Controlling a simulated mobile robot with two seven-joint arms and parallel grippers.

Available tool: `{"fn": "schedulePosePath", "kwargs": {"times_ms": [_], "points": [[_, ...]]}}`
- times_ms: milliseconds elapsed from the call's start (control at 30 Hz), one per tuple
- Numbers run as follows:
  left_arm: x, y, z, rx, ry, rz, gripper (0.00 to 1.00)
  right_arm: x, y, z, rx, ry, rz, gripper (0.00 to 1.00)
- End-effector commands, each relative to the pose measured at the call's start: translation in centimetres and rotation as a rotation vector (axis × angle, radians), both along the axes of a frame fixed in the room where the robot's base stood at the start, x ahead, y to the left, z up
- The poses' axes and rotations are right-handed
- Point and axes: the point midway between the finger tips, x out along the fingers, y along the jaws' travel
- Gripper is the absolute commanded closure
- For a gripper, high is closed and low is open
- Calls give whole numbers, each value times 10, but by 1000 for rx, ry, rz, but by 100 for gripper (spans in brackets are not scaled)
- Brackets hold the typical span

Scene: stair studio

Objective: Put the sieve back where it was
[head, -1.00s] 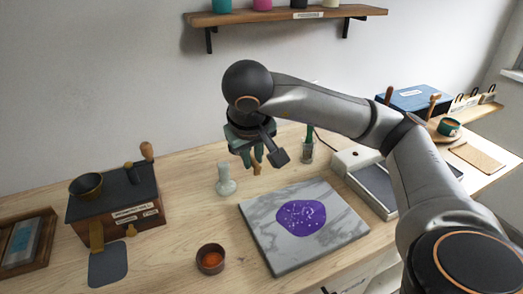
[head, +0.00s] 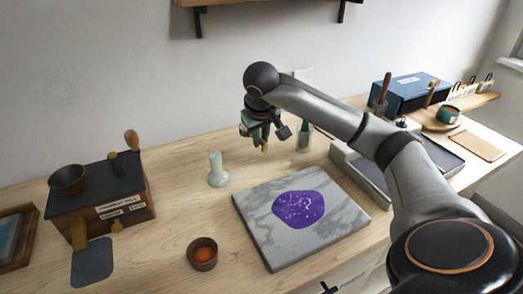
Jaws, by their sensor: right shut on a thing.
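The rest of the sieve is hidden or too small to make out. The held piece appears to be clear of the bench. A glass of tools (head: 304,139) stands just right of the gripper. My left gripper is not in view.
The marble slab (head: 345,219) bears a purple patch. A wooden mill box (head: 133,208) is at left. A grey tray (head: 438,156) and blue box (head: 413,91) are right.

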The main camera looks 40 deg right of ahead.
Motion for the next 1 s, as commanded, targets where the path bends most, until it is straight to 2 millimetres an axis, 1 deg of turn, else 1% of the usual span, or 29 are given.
{"fn": "schedulePosePath", "kwargs": {"times_ms": [133, 200, 300, 400, 700, 833, 867, 1000], "points": [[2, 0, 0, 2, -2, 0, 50, 4, -6, -9, 1, 0, 0, 100], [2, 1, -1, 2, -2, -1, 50, 7, -11, -19, 1, 3, -1, 100], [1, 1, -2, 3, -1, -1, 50, 6, -9, -34, 1, 3, 2, 100], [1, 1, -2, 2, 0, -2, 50, 6, -9, -42, 1, 0, 2, 100], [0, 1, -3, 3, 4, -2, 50, 7, -9, -44, 0, -2, 1, 100], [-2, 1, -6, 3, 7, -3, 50, 6, -9, -48, -1, -1, 1, 100], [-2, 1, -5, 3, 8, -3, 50, 6, -9, -47, 0, -1, 1, 79], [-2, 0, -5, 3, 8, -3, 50, 6, -9, -47, 1, 0, 1, 64]]}}
